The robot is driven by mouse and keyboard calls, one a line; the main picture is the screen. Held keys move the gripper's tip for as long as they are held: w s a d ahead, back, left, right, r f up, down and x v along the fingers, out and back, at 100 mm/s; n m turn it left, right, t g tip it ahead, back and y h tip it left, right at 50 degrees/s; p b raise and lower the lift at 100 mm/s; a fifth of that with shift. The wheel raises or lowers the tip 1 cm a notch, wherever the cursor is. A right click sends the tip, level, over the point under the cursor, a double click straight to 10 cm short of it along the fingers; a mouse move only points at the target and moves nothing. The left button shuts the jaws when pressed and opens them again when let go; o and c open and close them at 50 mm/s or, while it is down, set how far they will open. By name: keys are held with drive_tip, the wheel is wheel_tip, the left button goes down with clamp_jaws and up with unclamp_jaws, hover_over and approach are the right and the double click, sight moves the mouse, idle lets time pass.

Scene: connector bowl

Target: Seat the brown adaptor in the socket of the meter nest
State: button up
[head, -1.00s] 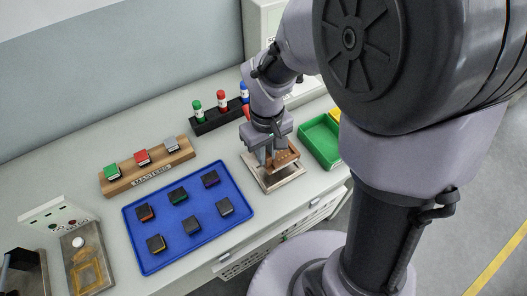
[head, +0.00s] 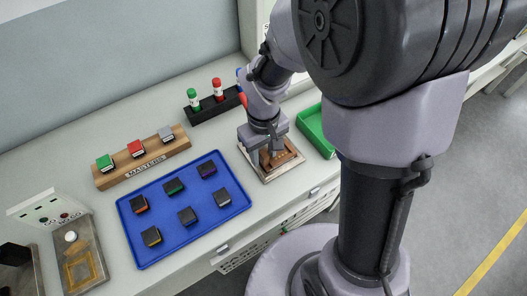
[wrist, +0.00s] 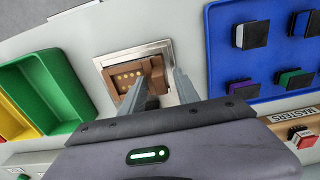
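The brown adaptor (wrist: 126,77), a block with a row of gold contacts, is at the meter nest (wrist: 158,48), a silver-rimmed plate. In the head view the adaptor (head: 286,158) sits low over the nest (head: 270,178). My gripper (wrist: 160,75) points down with one finger on each side of the adaptor's raised brown part and appears shut on it. It also shows in the head view (head: 266,158). The socket is hidden under the adaptor and fingers, so I cannot tell whether the adaptor is fully down.
A blue tray (head: 215,214) with several dark connectors lies to the left. Behind it stands the wooden masters rack (head: 111,178) with three coloured blocks. A green bin (head: 312,128) is right of the nest, with a yellow bin (wrist: 10,118) beside it. A black holder (head: 203,112) carries capped bottles.

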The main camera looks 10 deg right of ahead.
wheel_tip(320, 180, up, 12)
drive_tip(key=p, duration=0.6)
drive_tip(key=s+r+m+t+y+b, duration=0.2)
drive_tip(key=s+r+m+t, duration=0.3)
drive_tip(key=s+r+m, duration=0.3)
drive_tip(key=s+r, duration=0.3)
drive_tip(key=shift+s+t, duration=0.25)
drive_tip(key=shift+t, duration=0.15)
drive_tip(key=shift+r, duration=0.1)
